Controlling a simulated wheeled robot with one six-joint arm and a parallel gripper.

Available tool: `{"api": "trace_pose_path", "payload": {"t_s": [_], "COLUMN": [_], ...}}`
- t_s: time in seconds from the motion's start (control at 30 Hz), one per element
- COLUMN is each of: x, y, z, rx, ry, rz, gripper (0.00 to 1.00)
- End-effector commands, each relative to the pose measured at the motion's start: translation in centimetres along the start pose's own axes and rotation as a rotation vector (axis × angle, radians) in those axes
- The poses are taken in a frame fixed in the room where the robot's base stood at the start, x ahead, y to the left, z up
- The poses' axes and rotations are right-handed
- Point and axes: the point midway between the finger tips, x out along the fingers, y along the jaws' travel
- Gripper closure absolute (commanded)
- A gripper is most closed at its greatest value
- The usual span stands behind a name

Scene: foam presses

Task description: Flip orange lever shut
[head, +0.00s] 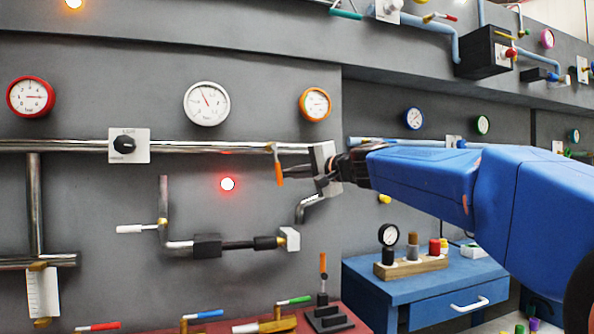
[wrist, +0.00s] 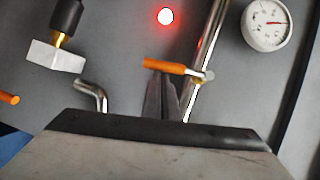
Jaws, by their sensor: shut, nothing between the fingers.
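An orange lever (head: 279,172) hangs straight down from a valve on the upper steel pipe (head: 205,147), square to the pipe. In the wrist view the orange lever (wrist: 165,66) points left from its pivot beside the pipe (wrist: 207,60). My gripper (head: 292,171) is shut and empty, reaching in from the right at the lever's height. In the wrist view its narrow dark fingertips (wrist: 166,80) end right at the lever. I cannot tell whether they touch it. A second orange lever (head: 323,264) stands upright on a black block lower down.
A red light (head: 227,184) glows on the grey wall left of the lever. A white gauge (head: 206,103) and an orange-rimmed gauge (head: 315,104) sit above the pipe. A lower pipe with a white-handled valve (head: 137,228) runs below. A blue cabinet (head: 420,303) stands at the lower right.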

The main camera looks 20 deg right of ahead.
Motion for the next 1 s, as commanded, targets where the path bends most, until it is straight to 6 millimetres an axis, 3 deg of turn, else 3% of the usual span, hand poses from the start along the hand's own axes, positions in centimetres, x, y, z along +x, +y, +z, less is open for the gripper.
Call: {"api": "trace_pose_path", "payload": {"t_s": [0.4, 1.0], "x": [0.6, 0.7], "y": [0.4, 0.5], "z": [1.3, 1.5], "rx": [-0.002, -0.002], "ry": [-0.001, -0.004], "rz": [0.001, 0.002], "gripper": [1.00, 1.00]}}
